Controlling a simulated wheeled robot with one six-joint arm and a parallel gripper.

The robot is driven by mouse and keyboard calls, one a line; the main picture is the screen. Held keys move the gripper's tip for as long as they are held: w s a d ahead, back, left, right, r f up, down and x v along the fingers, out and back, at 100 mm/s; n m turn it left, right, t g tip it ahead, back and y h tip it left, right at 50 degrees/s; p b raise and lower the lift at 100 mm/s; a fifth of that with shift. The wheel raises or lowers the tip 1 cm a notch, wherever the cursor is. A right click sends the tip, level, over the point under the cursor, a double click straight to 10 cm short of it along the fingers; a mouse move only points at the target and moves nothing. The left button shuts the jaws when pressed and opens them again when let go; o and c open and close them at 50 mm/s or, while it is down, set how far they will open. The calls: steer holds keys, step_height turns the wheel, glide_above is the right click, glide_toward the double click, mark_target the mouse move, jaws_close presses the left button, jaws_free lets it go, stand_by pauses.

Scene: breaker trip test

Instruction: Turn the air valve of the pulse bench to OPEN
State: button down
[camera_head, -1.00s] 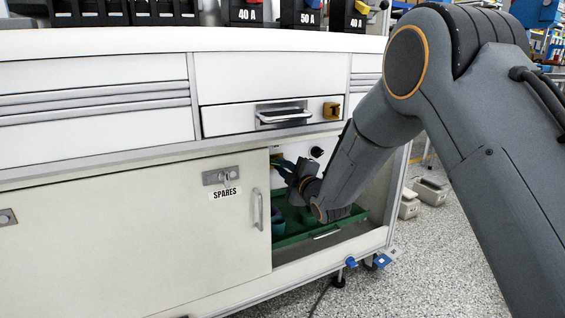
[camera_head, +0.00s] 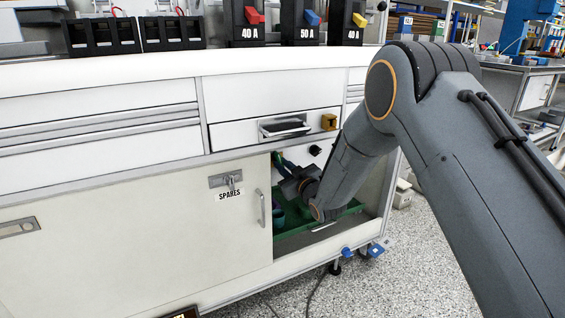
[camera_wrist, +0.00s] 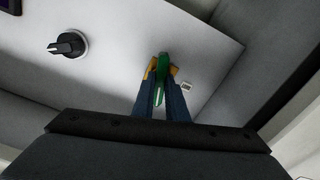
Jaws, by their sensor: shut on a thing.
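The air valve's green handle (camera_wrist: 161,97) stands out from a white panel in the wrist view, with yellow parts at its base. My gripper (camera_wrist: 161,84) is shut on this handle, one finger on each side. In the head view my gripper (camera_head: 285,177) is inside the open right part of the cabinet, and a bit of green (camera_head: 278,160) shows just above it. The handle's exact angle and any OPEN marking cannot be read.
A black rotary knob (camera_wrist: 69,45) is on the same panel, left of the valve. A small white label (camera_wrist: 187,86) is right of it. A green tray (camera_head: 290,231) lies below my gripper. The SPARES door (camera_head: 150,235) borders the opening at left.

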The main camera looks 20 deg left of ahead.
steer(key=shift+s+f+m+p, duration=0.1)
steer(key=shift+m+p, duration=0.6)
steer(key=shift+m, duration=0.9)
steer(key=c, duration=1.8)
jaws_free()
steer(key=shift+a, duration=0.1)
steer(key=shift+o, duration=0.2)
steer(key=p+v, duration=0.2)
steer(key=v, duration=0.6)
